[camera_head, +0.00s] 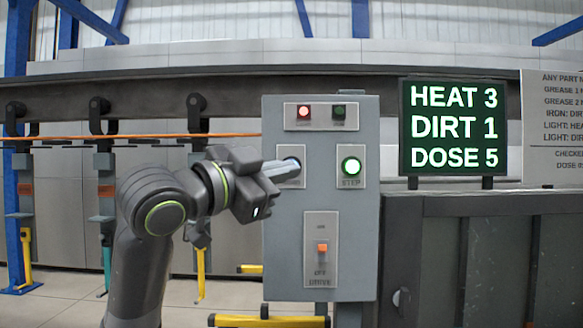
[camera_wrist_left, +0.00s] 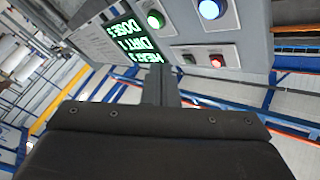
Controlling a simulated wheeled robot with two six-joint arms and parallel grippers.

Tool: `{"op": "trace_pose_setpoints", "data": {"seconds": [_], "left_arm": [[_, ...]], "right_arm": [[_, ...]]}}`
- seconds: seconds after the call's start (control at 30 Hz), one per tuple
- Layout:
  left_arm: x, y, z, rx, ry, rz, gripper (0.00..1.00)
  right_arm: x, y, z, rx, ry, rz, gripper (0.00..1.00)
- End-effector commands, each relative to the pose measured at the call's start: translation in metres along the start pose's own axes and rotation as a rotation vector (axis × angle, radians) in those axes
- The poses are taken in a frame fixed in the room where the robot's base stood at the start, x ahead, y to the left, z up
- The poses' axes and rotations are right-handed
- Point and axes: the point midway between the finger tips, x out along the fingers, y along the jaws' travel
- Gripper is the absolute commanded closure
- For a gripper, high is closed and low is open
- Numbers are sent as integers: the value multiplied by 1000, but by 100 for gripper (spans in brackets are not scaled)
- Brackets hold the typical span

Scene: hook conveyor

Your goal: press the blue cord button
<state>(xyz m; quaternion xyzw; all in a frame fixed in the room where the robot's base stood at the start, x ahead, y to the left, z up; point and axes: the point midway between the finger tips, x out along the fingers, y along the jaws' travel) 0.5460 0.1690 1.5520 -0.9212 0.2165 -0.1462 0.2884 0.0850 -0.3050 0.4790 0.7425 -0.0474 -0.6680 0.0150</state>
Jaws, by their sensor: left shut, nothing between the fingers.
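The grey control panel (camera_head: 283,235) stands at the centre of the head view. The blue button (camera_wrist_left: 211,9) shows lit at the top of the left wrist view. In the head view its plate (camera_head: 297,151) is at the panel's upper left, and my left gripper (camera_head: 297,165) covers most of the button. The gripper's fingers are shut and empty, and their tips are in front of that plate. I cannot tell whether they touch the button. The fingers also show in the left wrist view (camera_wrist_left: 168,84), pointing up the picture. My right gripper is not in view.
The lit green STEP button (camera_head: 352,166) is right of the blue one. A red lamp (camera_head: 304,112) and a dark lamp (camera_head: 339,112) sit above, an orange switch (camera_head: 322,248) below. A display (camera_head: 453,127) reads HEAT 3, DIRT 1, DOSE 5. Hooks (camera_head: 196,104) hang at left.

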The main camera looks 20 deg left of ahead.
Motion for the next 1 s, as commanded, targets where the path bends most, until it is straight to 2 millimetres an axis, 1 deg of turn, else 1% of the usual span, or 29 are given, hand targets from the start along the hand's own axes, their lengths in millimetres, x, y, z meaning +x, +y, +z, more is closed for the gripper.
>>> {"op": "trace_pose_setpoints", "data": {"seconds": [0.17,0.47,0.6,0.8,1.0], "left_arm": [[10,-7,7,-3,-3,2,100],[40,-29,29,-5,-3,2,100],[51,-38,36,-3,-3,1,100],[60,-44,43,-1,-2,1,100],[61,-44,45,-1,0,0,100]], "right_arm": [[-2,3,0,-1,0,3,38],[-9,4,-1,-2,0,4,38],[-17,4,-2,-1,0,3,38],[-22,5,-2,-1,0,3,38],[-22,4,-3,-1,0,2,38]]}}
